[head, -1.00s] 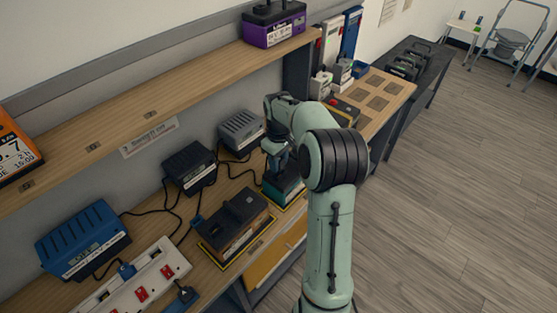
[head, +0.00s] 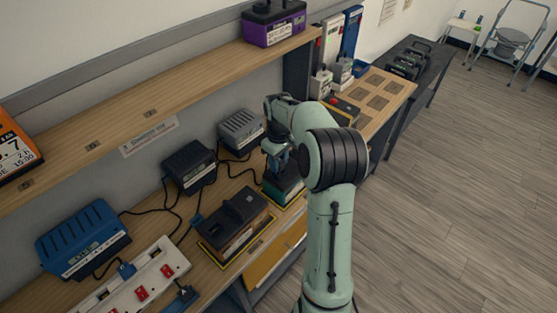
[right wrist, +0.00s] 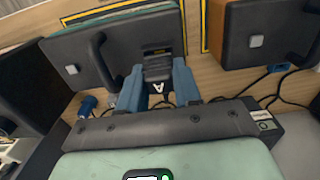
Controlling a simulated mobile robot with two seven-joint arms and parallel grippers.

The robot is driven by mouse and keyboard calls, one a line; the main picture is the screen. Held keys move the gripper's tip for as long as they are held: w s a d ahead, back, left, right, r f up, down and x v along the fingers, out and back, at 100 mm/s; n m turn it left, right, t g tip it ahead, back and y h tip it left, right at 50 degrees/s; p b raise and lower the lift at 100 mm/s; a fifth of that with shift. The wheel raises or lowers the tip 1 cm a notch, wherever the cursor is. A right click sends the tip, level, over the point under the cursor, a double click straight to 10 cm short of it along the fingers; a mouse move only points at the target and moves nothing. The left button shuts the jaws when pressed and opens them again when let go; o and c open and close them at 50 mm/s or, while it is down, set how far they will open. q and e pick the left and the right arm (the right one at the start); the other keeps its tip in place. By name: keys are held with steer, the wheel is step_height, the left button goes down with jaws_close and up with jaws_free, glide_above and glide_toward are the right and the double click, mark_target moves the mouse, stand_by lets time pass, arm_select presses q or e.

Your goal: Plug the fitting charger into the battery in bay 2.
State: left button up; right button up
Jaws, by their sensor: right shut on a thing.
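My right gripper (head: 277,160) is shut on a dark plug marked A; the plug (right wrist: 157,70) shows between the blue fingers (right wrist: 158,90) in the right wrist view. The plug is against or just in front of the dark top of the teal battery (head: 287,190), which also shows in the right wrist view (right wrist: 75,70). I cannot tell whether it is seated. Behind stand a grey charger (head: 240,130), a dark charger (head: 188,165) and a blue charger (head: 82,238), with black cables. Which charger the held plug belongs to is unclear. My left gripper is not in view.
A brown and dark battery (head: 235,222) stands left of the teal one; it is at upper right in the right wrist view (right wrist: 262,35). A white power strip (head: 135,283) lies at front left. A shelf (head: 150,100) runs above the chargers. Open floor lies to the right.

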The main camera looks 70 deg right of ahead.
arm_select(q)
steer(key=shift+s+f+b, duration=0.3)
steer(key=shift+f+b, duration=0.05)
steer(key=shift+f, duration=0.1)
arm_select(e)
steer(key=shift+f, duration=0.7)
steer(key=o, duration=1.1)
steer(key=shift+o, duration=0.2)
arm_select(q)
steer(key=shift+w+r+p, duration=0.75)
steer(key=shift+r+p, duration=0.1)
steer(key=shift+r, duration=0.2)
arm_select(e)
step_height(320, 180, up, 13)
steer(key=shift+r, duration=0.2)
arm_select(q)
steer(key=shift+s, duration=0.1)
